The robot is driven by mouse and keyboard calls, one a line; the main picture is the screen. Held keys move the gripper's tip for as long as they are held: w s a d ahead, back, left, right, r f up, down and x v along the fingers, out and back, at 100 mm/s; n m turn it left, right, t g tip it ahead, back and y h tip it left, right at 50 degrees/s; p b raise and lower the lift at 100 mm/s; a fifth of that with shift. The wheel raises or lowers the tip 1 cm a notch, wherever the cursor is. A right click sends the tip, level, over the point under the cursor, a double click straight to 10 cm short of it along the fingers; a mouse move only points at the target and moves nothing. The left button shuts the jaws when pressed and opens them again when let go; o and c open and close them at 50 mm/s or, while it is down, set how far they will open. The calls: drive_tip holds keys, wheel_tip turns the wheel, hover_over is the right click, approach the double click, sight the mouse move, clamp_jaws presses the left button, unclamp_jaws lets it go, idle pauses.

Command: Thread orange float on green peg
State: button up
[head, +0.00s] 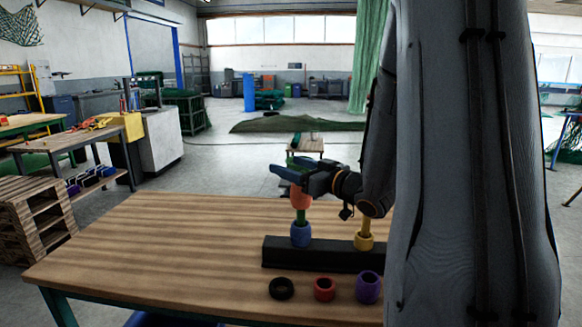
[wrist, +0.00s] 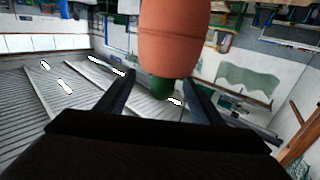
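The orange float (head: 300,198) is around the upper part of the green peg (head: 301,215). Bare peg shows below it, above a blue float (head: 300,234) at the base. My gripper (head: 299,177) is at the orange float's upper end, and its blue fingers hide part of it. In the wrist view the orange float (wrist: 174,38) fills the top middle. The green peg's tip (wrist: 163,88) sticks out of its end.
The pegs stand on a dark base (head: 312,254) on the wooden table (head: 150,245). A yellow float (head: 364,240) sits on it to the right. A black ring (head: 281,288), a red float (head: 324,289) and a purple float (head: 368,287) lie in front. The table's left side is clear.

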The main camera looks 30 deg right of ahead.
drive_tip(key=shift+o, duration=0.3)
drive_tip(key=v, duration=0.7)
drive_tip(key=shift+s+b, duration=0.35)
idle(0.6)
